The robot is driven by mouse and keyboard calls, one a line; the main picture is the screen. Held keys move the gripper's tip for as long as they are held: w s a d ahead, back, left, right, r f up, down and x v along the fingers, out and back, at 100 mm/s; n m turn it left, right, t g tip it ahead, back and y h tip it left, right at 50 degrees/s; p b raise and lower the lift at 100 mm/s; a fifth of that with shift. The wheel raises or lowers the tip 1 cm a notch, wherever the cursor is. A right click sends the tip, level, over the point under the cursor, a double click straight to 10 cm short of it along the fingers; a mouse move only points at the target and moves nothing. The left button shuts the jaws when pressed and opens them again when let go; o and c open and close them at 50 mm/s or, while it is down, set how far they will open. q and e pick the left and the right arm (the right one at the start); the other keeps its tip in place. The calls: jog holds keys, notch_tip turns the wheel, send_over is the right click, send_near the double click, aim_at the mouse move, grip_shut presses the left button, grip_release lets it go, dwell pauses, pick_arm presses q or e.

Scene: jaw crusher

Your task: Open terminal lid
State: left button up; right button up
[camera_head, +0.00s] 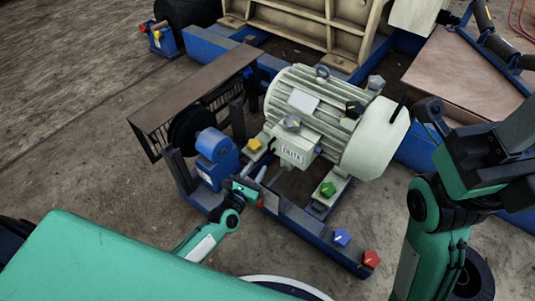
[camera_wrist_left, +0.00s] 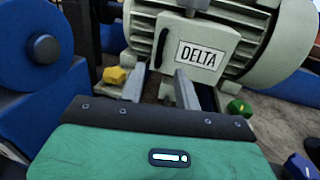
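The cream motor (camera_head: 335,120) carries a terminal box whose lid (camera_head: 300,150) bears a DELTA label. In the left wrist view, the lid (camera_wrist_left: 212,38) looks closed, with a dark upright handle (camera_wrist_left: 161,47) near its left edge. My left gripper (camera_head: 262,174) is just in front of and below the lid. In the left wrist view, its two grey fingers (camera_wrist_left: 159,72) are apart, with nothing between them; the handle appears beyond the gap. My right arm is at the right of the head view; its gripper (camera_head: 428,108) is dark, and its fingers cannot be made out clearly.
A blue base frame (camera_head: 310,228) runs below the motor. A blue bearing block (camera_head: 215,155) and a brown belt guard (camera_head: 190,95) stand left of it. Coloured pentagonal knobs, yellow (camera_wrist_left: 115,75), green (camera_wrist_left: 238,107) and others, surround the motor. Bare floor lies to the left.

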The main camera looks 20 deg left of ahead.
aim_at(288, 151)
pick_arm(q)
jog(key=w+d+b, duration=0.1)
jog(key=w+b, duration=0.1)
jog(key=w, duration=0.6)
jog(key=shift+w+d, duration=0.15)
jog(key=shift+w, duration=0.15)
grip_shut()
